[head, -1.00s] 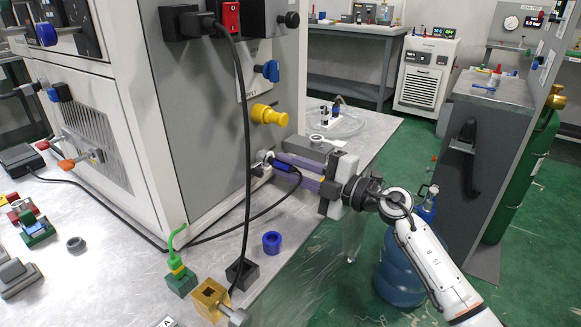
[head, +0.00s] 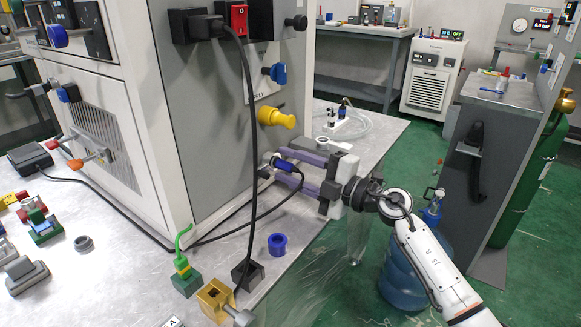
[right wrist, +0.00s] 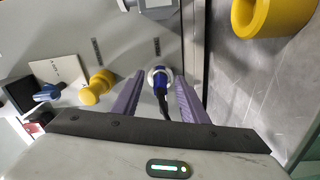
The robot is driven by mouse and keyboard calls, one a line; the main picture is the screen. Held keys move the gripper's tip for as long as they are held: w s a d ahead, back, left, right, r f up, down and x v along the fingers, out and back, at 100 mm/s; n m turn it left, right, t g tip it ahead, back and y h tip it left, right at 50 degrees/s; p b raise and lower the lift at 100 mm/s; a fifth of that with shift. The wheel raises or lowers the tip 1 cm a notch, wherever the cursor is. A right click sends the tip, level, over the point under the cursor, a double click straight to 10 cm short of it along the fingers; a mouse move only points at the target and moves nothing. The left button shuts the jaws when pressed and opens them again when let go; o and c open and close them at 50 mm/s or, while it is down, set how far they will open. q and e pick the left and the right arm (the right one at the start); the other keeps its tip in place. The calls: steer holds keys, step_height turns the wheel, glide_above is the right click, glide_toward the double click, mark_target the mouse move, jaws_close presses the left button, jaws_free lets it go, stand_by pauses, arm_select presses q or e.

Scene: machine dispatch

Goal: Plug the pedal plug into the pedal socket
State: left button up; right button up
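The pedal plug (head: 284,165) is blue with a black cable. It sits in the round light-rimmed pedal socket (head: 267,158), low on the grey machine side. In the right wrist view the plug (right wrist: 160,82) points into the socket ring (right wrist: 151,75), and its cable hangs down. My right gripper (head: 276,163) has purple fingers. In the right wrist view the fingers (right wrist: 158,88) stand on either side of the plug, with a gap on each side. How deep the plug sits cannot be told. My left gripper is not in view.
A yellow knob (head: 276,117) and a blue knob (head: 276,73) stick out above the socket. A black cable (head: 252,130) hangs in front of the machine side. A blue ring (head: 277,245), a brass block (head: 215,299) and a green connector (head: 185,277) stand on the table. The black pedal (head: 30,158) lies far left.

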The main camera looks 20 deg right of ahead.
steer(key=shift+s+d, duration=0.1)
stand_by(0.3)
steer(key=shift+p+v, duration=0.65)
steer(key=shift+v, duration=0.2)
steer(key=shift+p+v, duration=0.35)
steer(key=shift+v, duration=0.45)
steer(key=shift+f, duration=0.1)
